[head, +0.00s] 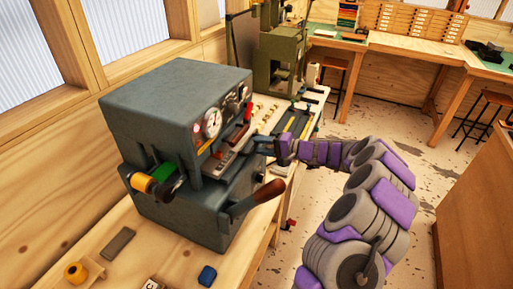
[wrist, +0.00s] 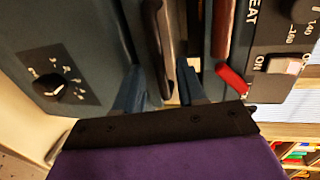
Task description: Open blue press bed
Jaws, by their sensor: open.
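The blue-grey press (head: 170,115) stands on the wooden bench, with a gauge, dials and a red lever on its front panel. A pale slab, which looks like its bed (head: 222,157), shows in the slot below the panel. A brown-handled lever (head: 258,200) sticks out below. My gripper (head: 262,145) is at the right front of the press by the slot. In the wrist view my gripper (wrist: 158,85) is open, its two blue fingers either side of a dark bar (wrist: 166,45) at the press front. I cannot tell whether they touch it.
The bench holds a grey block (head: 118,243), a small blue item (head: 207,275) and a yellow roll (head: 75,272) near the press. An olive machine (head: 280,50) stands behind. The floor (head: 330,130) to the right is open, with stools farther back.

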